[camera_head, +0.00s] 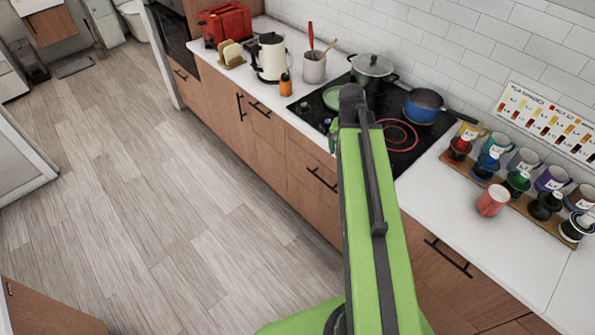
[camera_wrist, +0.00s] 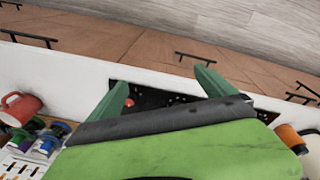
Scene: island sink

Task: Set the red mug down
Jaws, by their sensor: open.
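The red mug (camera_head: 493,200) is on the white countertop at the right of the head view, in front of the tea rack. It also shows at the left edge of the wrist view (camera_wrist: 22,108), with its handle visible. I cannot tell for sure whether it touches the rack. My gripper (camera_wrist: 162,78) is open, its two green fingers spread with nothing between them. It is over the black stove, well apart from the mug. In the head view my green arm hides part of the stove, and the fingers are mostly hidden.
The stove (camera_head: 400,160) carries a lidded pot (camera_head: 372,68) and a blue pan (camera_head: 423,106). The wooden rack (camera_head: 520,205) holds several mugs and colored items. An orange bottle (camera_head: 286,84), a kettle (camera_head: 271,57) and a red toaster (camera_head: 224,22) stand farther left.

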